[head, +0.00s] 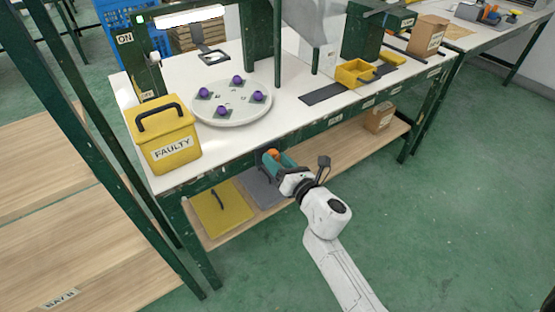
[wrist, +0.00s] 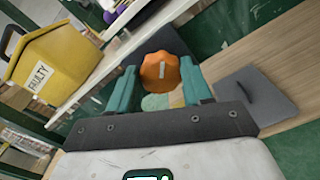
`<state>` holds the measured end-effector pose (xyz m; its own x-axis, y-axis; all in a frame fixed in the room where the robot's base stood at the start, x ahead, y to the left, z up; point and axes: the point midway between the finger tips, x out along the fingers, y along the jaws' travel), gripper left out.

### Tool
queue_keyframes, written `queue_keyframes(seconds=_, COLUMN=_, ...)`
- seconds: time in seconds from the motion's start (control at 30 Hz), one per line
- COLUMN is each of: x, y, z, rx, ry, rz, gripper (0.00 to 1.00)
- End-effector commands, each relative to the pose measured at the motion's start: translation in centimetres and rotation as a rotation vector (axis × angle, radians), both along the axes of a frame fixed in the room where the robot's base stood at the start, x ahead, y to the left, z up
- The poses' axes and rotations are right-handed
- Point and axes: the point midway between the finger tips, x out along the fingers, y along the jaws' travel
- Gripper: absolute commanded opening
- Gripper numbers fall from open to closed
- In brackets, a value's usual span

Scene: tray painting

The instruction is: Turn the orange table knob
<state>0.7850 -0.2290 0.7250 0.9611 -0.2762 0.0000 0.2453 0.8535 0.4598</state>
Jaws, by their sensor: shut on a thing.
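The orange table knob (head: 271,154) sits at the front edge of the white workbench, below the round turntable. In the wrist view the orange knob (wrist: 160,72) has a scalloped rim and a pale mark across its face. My gripper (head: 268,158) reaches the knob from the front. In the wrist view its two teal fingers (wrist: 160,80) stand on either side of the knob and are shut on it. The round white turntable (head: 255,115) on the bench carries several purple knobs or balls on dark square bases.
A yellow box marked FAULTY (head: 163,147) stands on the bench at the left front corner. A yellow lid (head: 222,212) and a grey panel (head: 262,190) lie on the wooden lower shelf. A yellow open bin (head: 354,74) is further right. Green floor at the right is clear.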

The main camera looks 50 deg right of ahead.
Motion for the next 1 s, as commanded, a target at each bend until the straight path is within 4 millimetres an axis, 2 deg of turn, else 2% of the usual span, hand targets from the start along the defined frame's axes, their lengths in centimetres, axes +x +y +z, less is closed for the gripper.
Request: queue_keyframes(seconds=1.0, x=-0.16, y=-0.33, z=-0.4, rx=0.93, ry=-0.265, rz=-0.002, gripper=0.19)
